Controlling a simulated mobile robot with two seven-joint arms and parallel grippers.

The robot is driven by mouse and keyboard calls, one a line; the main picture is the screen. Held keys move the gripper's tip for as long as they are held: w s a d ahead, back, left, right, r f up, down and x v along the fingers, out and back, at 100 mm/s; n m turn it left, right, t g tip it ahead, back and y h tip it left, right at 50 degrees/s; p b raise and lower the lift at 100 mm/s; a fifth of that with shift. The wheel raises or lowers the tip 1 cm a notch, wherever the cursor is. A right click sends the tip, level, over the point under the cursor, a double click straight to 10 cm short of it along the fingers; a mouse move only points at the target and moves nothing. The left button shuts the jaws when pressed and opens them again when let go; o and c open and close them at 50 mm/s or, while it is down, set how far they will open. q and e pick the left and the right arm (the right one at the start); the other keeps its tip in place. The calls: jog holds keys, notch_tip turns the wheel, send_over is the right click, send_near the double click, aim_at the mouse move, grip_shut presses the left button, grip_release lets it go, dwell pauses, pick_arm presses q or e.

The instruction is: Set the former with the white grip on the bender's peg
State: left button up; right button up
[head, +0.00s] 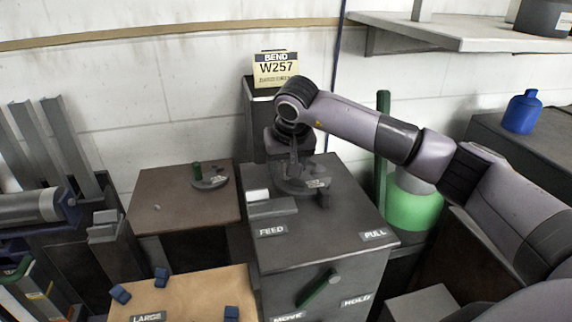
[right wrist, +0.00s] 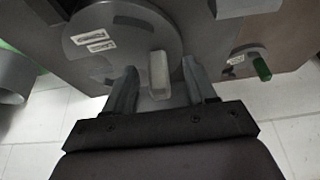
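The former with the white grip is a grey disc (head: 315,184) lying on top of the bender (head: 300,238). In the right wrist view the disc (right wrist: 100,38) has two pale labels, and its white grip (right wrist: 158,74) stands between my fingers. My right gripper (head: 294,158) reaches down over the disc. It also shows in the right wrist view (right wrist: 159,92), where its fingers are apart with gaps on both sides of the grip. The peg is hidden, so I cannot tell whether the disc sits on it. My left gripper is not in view.
A former with a green grip (head: 197,173) lies on the brown side table (head: 160,203). A tan board (head: 190,290) with several blue pieces is at the front. A W257 sign (head: 275,69) stands behind the bender. A green lever (head: 317,289) is on its front.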

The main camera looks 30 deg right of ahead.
jog(key=shift+s+f, duration=0.1)
jog(key=shift+f, duration=0.1)
jog(key=v, duration=0.7)
jog(key=shift+r, duration=0.2)
